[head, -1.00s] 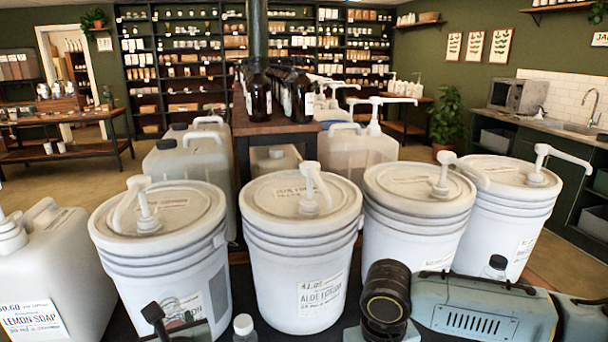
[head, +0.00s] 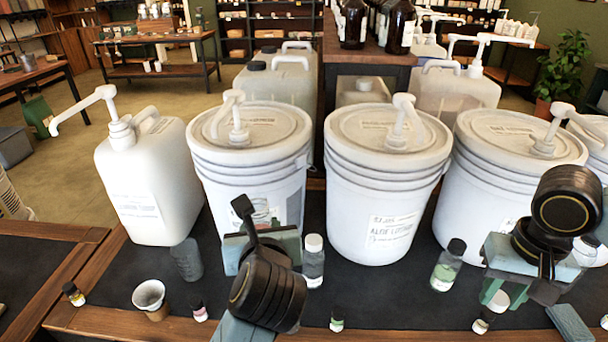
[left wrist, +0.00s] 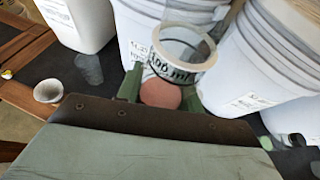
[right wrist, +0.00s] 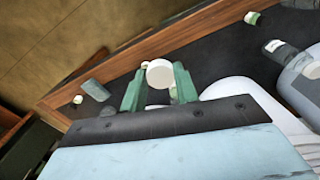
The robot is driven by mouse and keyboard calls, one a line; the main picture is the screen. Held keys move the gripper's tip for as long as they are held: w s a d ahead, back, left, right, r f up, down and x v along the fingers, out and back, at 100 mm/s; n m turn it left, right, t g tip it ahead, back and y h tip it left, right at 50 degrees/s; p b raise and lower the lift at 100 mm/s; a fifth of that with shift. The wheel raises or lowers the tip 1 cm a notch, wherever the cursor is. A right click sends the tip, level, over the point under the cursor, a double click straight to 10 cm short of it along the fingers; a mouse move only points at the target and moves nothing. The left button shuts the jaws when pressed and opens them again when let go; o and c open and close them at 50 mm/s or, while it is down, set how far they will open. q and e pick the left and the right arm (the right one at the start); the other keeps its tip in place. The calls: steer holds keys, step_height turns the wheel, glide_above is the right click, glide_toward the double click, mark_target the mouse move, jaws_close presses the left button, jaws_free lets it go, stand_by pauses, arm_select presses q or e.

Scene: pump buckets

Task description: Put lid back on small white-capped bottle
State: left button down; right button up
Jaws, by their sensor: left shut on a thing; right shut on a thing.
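My right gripper (right wrist: 158,88) is shut on a round white lid (right wrist: 158,72), which also shows in the head view (head: 498,300), above the table's front right. My left gripper (left wrist: 160,92) is shut on a small clear container (left wrist: 186,50) marked "100 ml". Its open round rim faces the left wrist camera, and a pinkish round surface shows between the fingers.
White pump buckets (head: 388,190) and a pump jug (head: 150,185) line the back. A beaker (head: 188,260), a paper cup (head: 150,298) and small bottles (head: 72,293) stand at the left front. A dark-capped bottle (head: 447,265) stands between my arms. Dark mat shows between them.

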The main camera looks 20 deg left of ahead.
arm_select(q)
steer(key=d+f+m+t+h, duration=0.1)
steer(key=d+f+m+h, duration=0.1)
steer(key=d+m+h, duration=0.6)
steer(key=d+h, duration=0.1)
steer(key=d, duration=0.6)
arm_select(e)
steer(key=s+a+r+n, duration=0.1)
steer(key=a+r, duration=0.8)
steer(key=a, duration=0.4)
steer(key=a+r+n, duration=0.2)
steer(key=a+r, duration=0.8)
steer(key=a, duration=0.3)
steer(key=shift+s, duration=0.4)
steer(key=shift+f, duration=2.05)
